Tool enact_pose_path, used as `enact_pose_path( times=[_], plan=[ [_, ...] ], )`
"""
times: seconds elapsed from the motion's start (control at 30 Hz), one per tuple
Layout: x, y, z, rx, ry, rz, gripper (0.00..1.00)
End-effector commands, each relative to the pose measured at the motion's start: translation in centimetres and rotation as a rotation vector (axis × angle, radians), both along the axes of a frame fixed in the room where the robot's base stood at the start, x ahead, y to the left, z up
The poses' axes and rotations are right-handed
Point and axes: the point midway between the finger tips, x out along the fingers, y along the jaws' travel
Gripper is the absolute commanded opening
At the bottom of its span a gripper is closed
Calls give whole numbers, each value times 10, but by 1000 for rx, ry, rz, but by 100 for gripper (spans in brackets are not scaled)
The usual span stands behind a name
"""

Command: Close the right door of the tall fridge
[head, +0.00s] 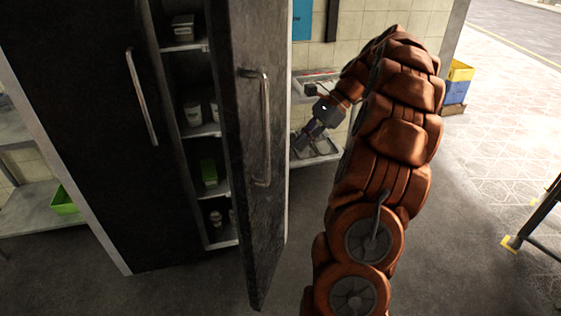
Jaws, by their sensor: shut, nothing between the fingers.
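The tall dark fridge (92,130) stands at the left in the head view. Its right door (248,215) is partly open, with its free edge swung out towards me and a gap beside the left door. The right door's vertical metal handle (266,130) is on the face turned to the right. My gripper (299,148) is to the right of this door, on its outer side, shut and empty. It appears close to the door's far part; I cannot tell whether it touches. The hinge side is not clearly visible.
The left door appears shut, with its own handle (142,97). Shelves inside hold cups (194,113) and a green box (208,172). A metal rack (320,148) stands behind my gripper. A green bin (64,201) is at far left. Open floor lies right.

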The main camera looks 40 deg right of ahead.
Motion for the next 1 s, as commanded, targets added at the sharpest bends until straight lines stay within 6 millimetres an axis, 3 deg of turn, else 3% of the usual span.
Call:
enact_pose_path(
  times=[0.1,0.3,1.0],
  plan=[
    [-6,-33,-2,33,20,-87,0],
    [-11,-56,-5,59,37,-151,0],
    [0,-28,-38,60,37,-152,0]
  ],
)
